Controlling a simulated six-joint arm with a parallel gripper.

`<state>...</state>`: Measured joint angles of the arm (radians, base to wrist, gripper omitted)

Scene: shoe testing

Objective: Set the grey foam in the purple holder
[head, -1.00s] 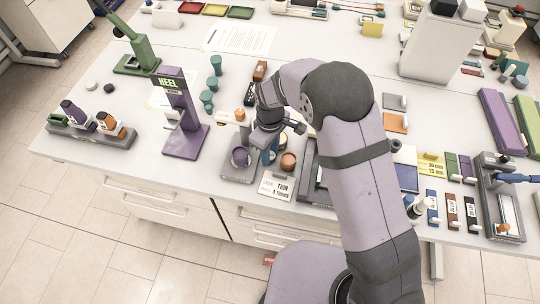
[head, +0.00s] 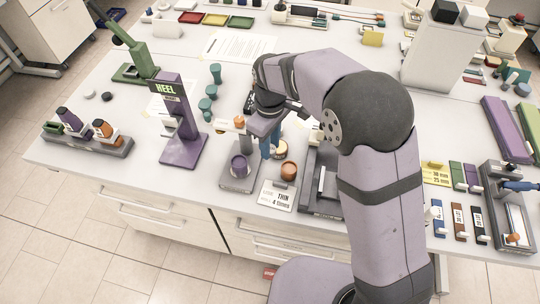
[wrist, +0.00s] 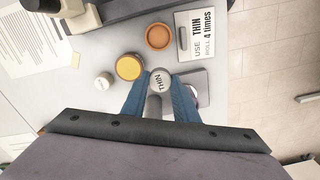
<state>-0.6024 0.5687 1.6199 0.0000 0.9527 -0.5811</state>
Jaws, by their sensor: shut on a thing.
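The grey foam (wrist: 160,80) is a grey round piece with THIN on its end, between my gripper's blue fingertips in the wrist view. My gripper (head: 268,147) is shut on it and hides it in the head view. The purple holder (head: 240,166) looks like a purple cup on a grey stand, left of and nearer the front edge than my gripper. In the wrist view the stand (wrist: 192,76) is at the right finger, which covers most of the cup. The foam is apart from the cup; its height above it is hard to tell.
An orange-brown jar (head: 288,170), a yellow-topped jar (wrist: 129,67) and a THIN card (head: 277,196) are close by. The stand's post and orange-knobbed arm (head: 239,122) rise behind the cup. A tall purple HEEL stand (head: 181,135) is to the left.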

